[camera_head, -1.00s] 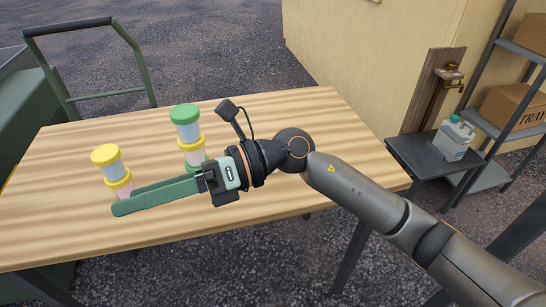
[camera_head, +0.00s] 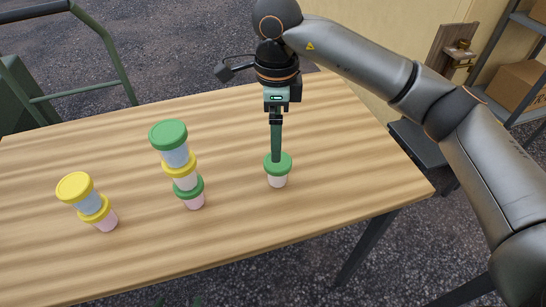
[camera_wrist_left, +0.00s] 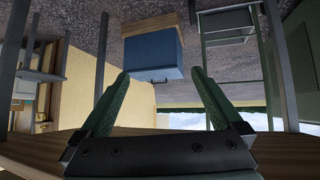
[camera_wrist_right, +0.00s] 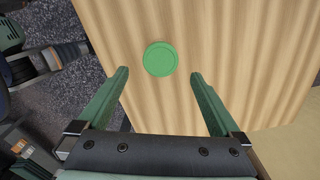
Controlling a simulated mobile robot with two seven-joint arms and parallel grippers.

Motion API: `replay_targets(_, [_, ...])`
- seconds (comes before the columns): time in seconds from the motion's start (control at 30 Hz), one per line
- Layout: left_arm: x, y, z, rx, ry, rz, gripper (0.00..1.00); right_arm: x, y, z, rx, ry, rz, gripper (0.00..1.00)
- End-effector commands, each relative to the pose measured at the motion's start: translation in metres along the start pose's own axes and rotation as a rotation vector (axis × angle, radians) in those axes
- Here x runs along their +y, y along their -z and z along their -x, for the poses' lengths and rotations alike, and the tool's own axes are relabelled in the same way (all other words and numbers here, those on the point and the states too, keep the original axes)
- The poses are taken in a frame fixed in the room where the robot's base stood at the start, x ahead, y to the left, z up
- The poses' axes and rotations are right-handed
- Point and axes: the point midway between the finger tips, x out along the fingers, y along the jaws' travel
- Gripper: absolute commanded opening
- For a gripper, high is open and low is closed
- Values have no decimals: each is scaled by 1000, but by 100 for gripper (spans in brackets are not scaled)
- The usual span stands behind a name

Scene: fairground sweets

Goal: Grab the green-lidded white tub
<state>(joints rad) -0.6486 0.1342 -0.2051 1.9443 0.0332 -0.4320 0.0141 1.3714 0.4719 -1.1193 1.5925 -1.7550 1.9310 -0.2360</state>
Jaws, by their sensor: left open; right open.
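The white tub with a green lid (camera_head: 277,182) stands alone and upright on the wooden table. The arm from the right in the head view carries my right gripper (camera_head: 276,158), pointing down above the lid. In the right wrist view the round green lid (camera_wrist_right: 160,59) lies just past the open, empty fingers (camera_wrist_right: 158,72), roughly centred between them. The gap from fingertips to lid is hard to judge. My left gripper shows in the left wrist view with its fingers (camera_wrist_left: 160,76) spread and empty; green tips at the head view's bottom edge may be its own.
A three-tub stack (camera_head: 182,170) with green, yellow and green lids stands left of the tub. A yellow-lidded two-tub stack (camera_head: 87,203) stands farther left. The table (camera_head: 330,160) is bare around the lone tub. A blue box (camera_wrist_left: 153,56) shows in the left wrist view.

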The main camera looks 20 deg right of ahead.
Motion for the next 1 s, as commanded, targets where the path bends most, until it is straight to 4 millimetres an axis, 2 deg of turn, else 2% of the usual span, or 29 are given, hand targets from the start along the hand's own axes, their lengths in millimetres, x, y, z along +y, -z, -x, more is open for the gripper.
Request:
replay_targets(0.1, [1,-7,3,-16,-1,3,100,1,1,-23,2,-6,0,100])
replay_targets(0.3, [2,-14,6,-31,-1,6,100,1,0,-55,-1,-4,2,100])
replay_targets(0.53, [1,-12,6,-26,0,5,100,-1,1,-73,-1,-4,0,100])
replay_targets(0.8, [-4,-9,8,-21,11,5,100,-5,4,-111,-1,-4,1,100])
replay_targets(1.0, [-5,-11,7,-26,13,5,100,-5,4,-118,-3,-2,2,100])
